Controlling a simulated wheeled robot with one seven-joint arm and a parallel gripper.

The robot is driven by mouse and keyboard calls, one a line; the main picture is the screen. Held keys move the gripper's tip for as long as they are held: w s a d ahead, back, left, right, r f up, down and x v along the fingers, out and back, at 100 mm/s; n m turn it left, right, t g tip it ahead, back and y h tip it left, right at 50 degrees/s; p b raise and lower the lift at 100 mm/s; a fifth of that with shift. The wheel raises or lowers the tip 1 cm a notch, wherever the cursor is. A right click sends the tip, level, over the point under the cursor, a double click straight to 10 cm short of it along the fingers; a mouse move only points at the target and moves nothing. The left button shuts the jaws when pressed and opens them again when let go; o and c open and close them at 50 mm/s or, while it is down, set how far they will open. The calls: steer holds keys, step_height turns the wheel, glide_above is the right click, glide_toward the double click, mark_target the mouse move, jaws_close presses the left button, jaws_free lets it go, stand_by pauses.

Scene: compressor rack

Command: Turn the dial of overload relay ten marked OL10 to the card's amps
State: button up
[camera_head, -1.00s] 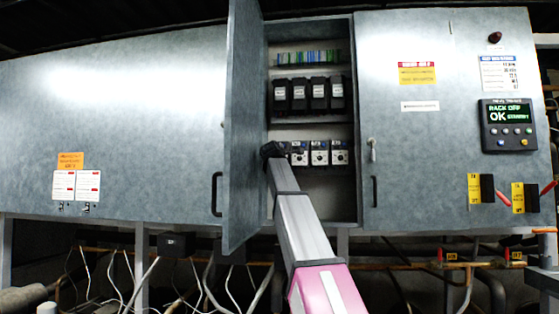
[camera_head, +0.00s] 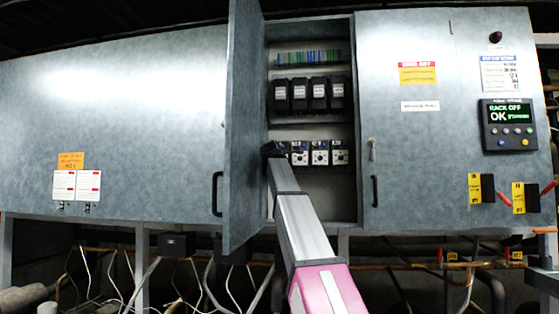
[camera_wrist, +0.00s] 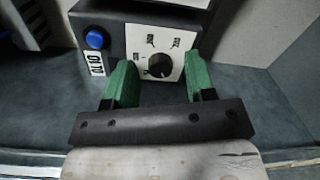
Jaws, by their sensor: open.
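In the wrist view a dark overload relay (camera_wrist: 118,42) has a white face with a round black dial (camera_wrist: 160,66), a blue button (camera_wrist: 96,38) and a small white label (camera_wrist: 97,64) that seems to read OL10, turned sideways. My gripper (camera_wrist: 158,77) is open, its green fingers either side of the dial; I cannot tell if they touch it. In the head view my gripper (camera_head: 274,149) is inside the open cabinet at the left end of the relay row, hiding the relay there. Two white cards (camera_head: 64,186) (camera_head: 89,186) hang on the left panel; their print is too small to read.
Several other relays (camera_head: 320,153) stand to the right of my gripper. Black contactors (camera_head: 318,93) sit on the row above. The open cabinet door (camera_head: 245,130) stands close on the left of my arm. A display panel (camera_head: 508,125) reads RACK OFF, OK.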

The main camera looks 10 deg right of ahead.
steer(key=v, duration=1)
steer(key=shift+s, duration=0.25)
